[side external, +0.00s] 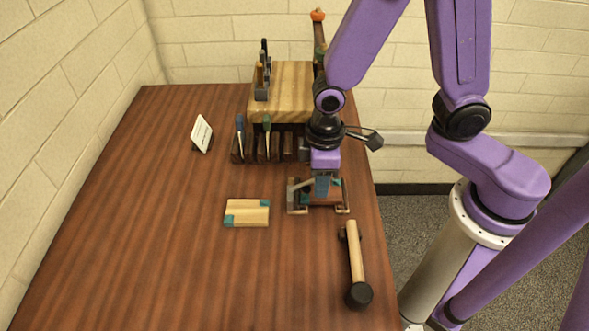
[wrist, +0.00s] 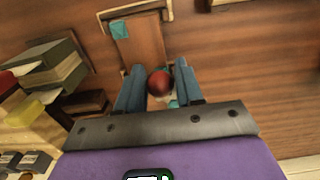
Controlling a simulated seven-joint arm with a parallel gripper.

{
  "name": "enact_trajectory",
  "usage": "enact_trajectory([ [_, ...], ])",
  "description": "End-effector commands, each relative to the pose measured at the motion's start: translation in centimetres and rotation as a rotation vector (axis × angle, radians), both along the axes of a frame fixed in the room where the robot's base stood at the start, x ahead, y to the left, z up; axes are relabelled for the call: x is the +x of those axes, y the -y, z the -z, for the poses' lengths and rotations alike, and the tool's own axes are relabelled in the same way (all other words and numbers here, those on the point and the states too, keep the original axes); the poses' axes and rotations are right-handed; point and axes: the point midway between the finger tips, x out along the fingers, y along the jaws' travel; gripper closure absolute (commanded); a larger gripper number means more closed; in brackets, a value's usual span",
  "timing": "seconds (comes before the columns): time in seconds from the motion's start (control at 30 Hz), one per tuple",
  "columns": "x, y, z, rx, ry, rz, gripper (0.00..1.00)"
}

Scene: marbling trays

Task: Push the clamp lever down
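The clamp (side external: 292,197) stands near the right edge of the table, with a brown board, metal bars and a teal corner piece; its board (wrist: 143,45) also shows in the wrist view. A round red knob (wrist: 160,82), apparently the lever's end, sits between my fingers in the wrist view. My gripper (side external: 322,186) points down over the clamp and hides much of it, including the lever's arm. In the wrist view my gripper (wrist: 159,68) has its two blue fingers apart, one on each side of the knob. Whether either finger touches the knob is unclear.
A mallet (side external: 355,255) lies in front of the clamp. A pale wood block with teal corners (side external: 247,213) lies to its left. Behind stand a tool rack (side external: 238,155), a wooden stand (side external: 285,100) and a white card (side external: 201,132). The left and front table are clear.

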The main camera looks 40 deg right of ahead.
Motion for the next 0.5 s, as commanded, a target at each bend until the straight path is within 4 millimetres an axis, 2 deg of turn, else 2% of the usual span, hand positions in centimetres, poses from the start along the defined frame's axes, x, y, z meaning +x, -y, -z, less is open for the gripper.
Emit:
enact_trajectory([
  [0.27,0.11,-0.10,-0.26,0.000,0.000,0.000,0.64],
  [0.4,0.11,-0.10,-0.26,0.000,0.000,0.000,0.98],
  [0.5,0.11,-0.10,-0.24,0.000,0.000,0.001,0.98],
])
